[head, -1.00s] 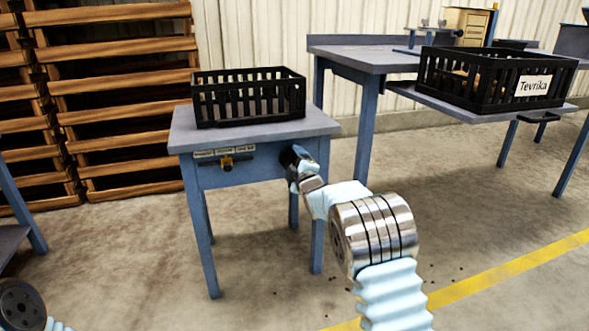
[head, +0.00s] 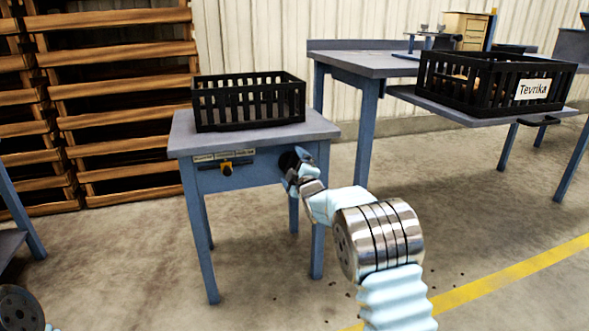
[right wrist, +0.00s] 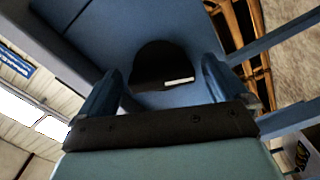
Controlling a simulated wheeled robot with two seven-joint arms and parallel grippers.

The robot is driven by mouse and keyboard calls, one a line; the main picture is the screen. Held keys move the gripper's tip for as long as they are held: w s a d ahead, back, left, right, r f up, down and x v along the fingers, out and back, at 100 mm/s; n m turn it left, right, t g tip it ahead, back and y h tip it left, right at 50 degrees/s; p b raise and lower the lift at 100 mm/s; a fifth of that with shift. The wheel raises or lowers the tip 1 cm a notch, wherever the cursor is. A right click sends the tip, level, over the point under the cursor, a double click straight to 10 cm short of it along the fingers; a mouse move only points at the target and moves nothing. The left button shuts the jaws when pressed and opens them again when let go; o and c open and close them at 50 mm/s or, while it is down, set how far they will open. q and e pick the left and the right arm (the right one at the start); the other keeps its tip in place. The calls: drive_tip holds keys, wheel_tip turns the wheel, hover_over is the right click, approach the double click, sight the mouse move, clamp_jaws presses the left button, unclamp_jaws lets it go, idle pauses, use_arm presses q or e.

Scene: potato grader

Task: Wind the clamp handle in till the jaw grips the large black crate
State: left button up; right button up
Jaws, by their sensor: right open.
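An open black slatted crate (head: 248,103) stands upright on a small blue-grey table (head: 300,130). A dark round knob (right wrist: 160,60) with a pale bar across it, apparently the clamp handle, is on the table's blue front panel. My right gripper (head: 294,166) is at this panel, right of the yellow-and-black fitting, and hides most of the knob in the head view. In the right wrist view my right gripper (right wrist: 160,84) is open, with one finger on each side of the knob; contact cannot be told. No clamp jaw can be made out. My left gripper is not visible.
A yellow-and-black fitting (head: 227,166) sits under small labels on the panel. A second black crate (head: 460,90), labelled Tevrika, stands on a shelf of the larger table (head: 375,62) at right. Wooden racks (head: 120,85) stand at left. The floor in front is mostly clear.

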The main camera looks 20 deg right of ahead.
drive_tip(key=s, duration=1.3)
drive_tip(key=shift+s+d+p, duration=0.25)
drive_tip(key=shift+s+p, duration=0.05)
drive_tip(key=shift+s, duration=0.1)
